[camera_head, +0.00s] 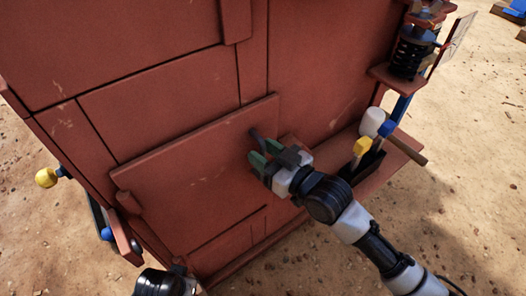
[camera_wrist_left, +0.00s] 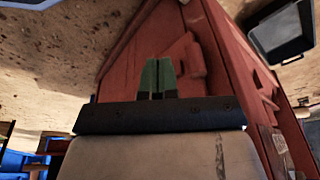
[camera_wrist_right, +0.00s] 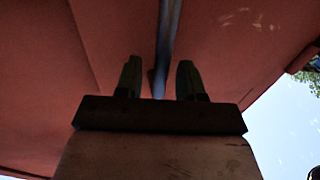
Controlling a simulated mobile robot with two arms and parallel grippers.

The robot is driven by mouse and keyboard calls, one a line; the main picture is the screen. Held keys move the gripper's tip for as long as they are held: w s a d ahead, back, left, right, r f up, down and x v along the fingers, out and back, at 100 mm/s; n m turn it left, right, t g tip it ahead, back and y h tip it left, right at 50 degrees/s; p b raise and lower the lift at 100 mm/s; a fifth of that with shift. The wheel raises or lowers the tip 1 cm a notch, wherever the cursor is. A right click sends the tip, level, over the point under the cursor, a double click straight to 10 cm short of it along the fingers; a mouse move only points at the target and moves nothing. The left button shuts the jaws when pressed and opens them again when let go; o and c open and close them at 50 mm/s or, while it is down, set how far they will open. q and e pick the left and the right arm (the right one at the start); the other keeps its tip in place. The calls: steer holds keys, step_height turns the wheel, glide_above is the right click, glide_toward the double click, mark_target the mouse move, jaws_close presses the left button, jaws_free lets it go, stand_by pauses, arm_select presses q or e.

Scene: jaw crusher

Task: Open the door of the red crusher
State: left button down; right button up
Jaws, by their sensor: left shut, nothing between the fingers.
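The red crusher (camera_head: 320,60) fills the left and middle of the head view. Its door (camera_head: 180,185) is a raised red panel lying flat against the body, seemingly closed. A dark bar-like handle (camera_head: 257,137) stands near the door's upper right corner. My right gripper (camera_head: 263,153) is at this handle with green fingers apart. In the right wrist view the bar (camera_wrist_right: 168,35) runs between the open fingers (camera_wrist_right: 158,80), with gaps beside it; contact is unclear. My left gripper (camera_wrist_left: 160,77) is shut and empty in the left wrist view, facing the red body.
A red ledge (camera_head: 385,170) at the right holds a white-headed hammer (camera_head: 373,121) and yellow- and blue-topped items (camera_head: 361,146). A spring (camera_head: 410,52) is above it. A yellow knob (camera_head: 46,177) sticks out at the left. Sandy ground (camera_head: 470,130) is open at the right.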

steer(key=shift+w+a, duration=0.2)
jaws_close()
steer(key=shift+s, duration=0.1)
